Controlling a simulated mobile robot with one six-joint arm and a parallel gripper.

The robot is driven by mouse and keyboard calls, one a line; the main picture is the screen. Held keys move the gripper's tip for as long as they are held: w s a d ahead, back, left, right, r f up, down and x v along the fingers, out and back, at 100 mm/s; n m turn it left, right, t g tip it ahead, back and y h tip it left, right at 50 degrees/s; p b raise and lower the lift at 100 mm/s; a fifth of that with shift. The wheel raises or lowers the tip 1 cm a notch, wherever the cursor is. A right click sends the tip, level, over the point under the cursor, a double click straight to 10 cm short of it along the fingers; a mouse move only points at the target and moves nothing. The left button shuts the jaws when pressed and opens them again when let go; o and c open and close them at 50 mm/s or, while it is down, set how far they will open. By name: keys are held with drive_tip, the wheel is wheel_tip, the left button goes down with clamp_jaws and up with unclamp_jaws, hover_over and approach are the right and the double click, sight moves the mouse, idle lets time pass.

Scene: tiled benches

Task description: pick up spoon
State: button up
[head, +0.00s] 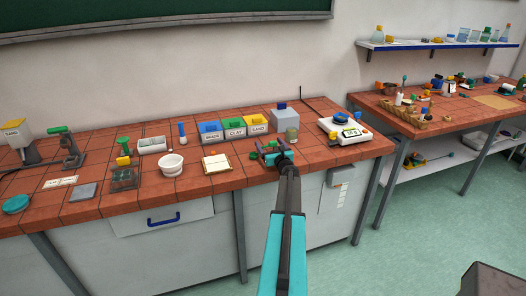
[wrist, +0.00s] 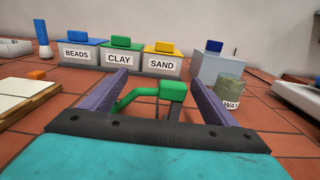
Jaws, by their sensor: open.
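My gripper (head: 272,151) is open over the right part of the near bench. In the wrist view its two purple fingers (wrist: 158,76) stand apart with nothing clamped between them. A green piece (wrist: 172,90) with a curved arm and a blocky end shows between and beyond the fingers. Its lower part is hidden by my gripper. I cannot tell whether this green piece is the spoon, and no other thing is clearly a spoon.
Behind stand bins labelled BEADS (wrist: 77,53), CLAY (wrist: 118,59) and SAND (wrist: 162,65). A grey-green jar (wrist: 230,90) is close at right, with a scale (head: 345,131) beyond. A framed pale tile (head: 216,163) and white bowl (head: 171,165) lie left. Bare tiles separate them.

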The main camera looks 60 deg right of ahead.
drive_tip(key=c, duration=1.1)
drive_tip(key=shift+r, duration=0.15)
drive_tip(key=shift+r+b, duration=0.5)
drive_tip(key=shift+r, duration=0.4)
drive_tip(key=shift+c, duration=0.2)
drive_tip(key=shift+s+a+r+b, duration=0.15)
drive_tip(key=shift+r+b, duration=0.05)
drive_tip(key=shift+r, duration=0.15)
drive_tip(key=shift+s+a+r+b, duration=0.15)
drive_tip(key=shift+r, duration=0.2)
drive_tip(key=w+a+r+b+v, duration=0.1)
drive_tip(key=b+v, duration=0.3)
drive_tip(key=v, duration=1.1)
drive_tip(key=shift+w+a+r, duration=0.25)
drive_tip(key=shift+a+r, duration=0.05)
drive_tip(key=shift+a, duration=0.2)
